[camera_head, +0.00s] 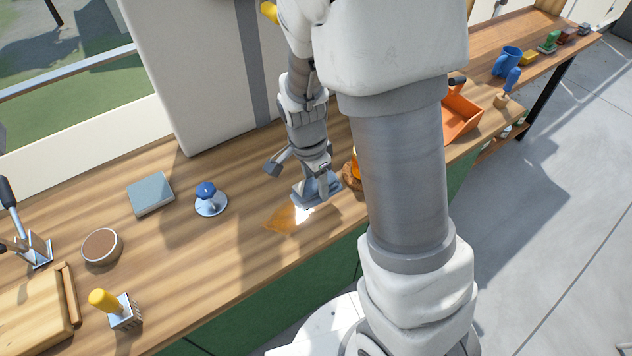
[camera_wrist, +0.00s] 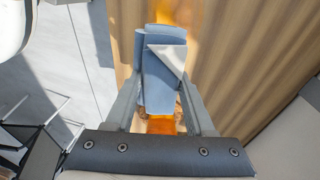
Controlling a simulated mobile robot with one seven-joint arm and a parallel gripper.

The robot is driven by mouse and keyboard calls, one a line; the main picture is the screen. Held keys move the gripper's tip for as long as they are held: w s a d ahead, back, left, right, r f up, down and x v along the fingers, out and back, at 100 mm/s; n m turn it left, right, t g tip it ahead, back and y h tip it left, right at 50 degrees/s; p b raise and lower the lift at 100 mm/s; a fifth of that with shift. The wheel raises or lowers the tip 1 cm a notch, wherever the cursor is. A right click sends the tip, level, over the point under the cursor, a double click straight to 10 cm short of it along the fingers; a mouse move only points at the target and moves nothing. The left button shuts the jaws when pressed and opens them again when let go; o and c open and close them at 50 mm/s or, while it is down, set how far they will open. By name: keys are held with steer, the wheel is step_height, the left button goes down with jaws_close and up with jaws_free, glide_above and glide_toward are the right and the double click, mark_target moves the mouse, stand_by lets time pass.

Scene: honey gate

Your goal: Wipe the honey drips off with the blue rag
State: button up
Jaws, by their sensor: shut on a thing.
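My gripper (camera_head: 311,180) is low over the wooden counter (camera_head: 235,243), shut on the blue rag (camera_head: 328,187). In the wrist view the folded blue rag (camera_wrist: 160,72) sits between the two fingers, with a pale flap on top. An amber honey patch (camera_head: 283,221) lies on the counter just in front of the rag. In the wrist view, honey (camera_wrist: 174,12) shows beyond the rag, and more amber (camera_wrist: 162,125) shows at its near end. An amber jar (camera_head: 355,165) stands right of the gripper, partly hidden by my arm. Whether the rag touches the counter is hard to tell.
On the left stand a blue-knobbed tool (camera_head: 208,199), a grey-blue block (camera_head: 150,193), a round brown-topped bowl (camera_head: 102,246) and a yellow-handled tool (camera_head: 116,307). The counter between the honey and the blue-knobbed tool is clear.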

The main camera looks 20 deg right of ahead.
step_height(320, 180, down, 4)
steer(key=b, duration=0.3)
steer(key=shift+f, duration=0.15)
steer(key=p, duration=0.4)
glide_above(267, 237)
steer(key=shift+a, duration=0.3)
steer(key=shift+f, duration=0.65)
steer(key=shift+f+b, duration=0.25)
steer(key=shift+b, duration=0.05)
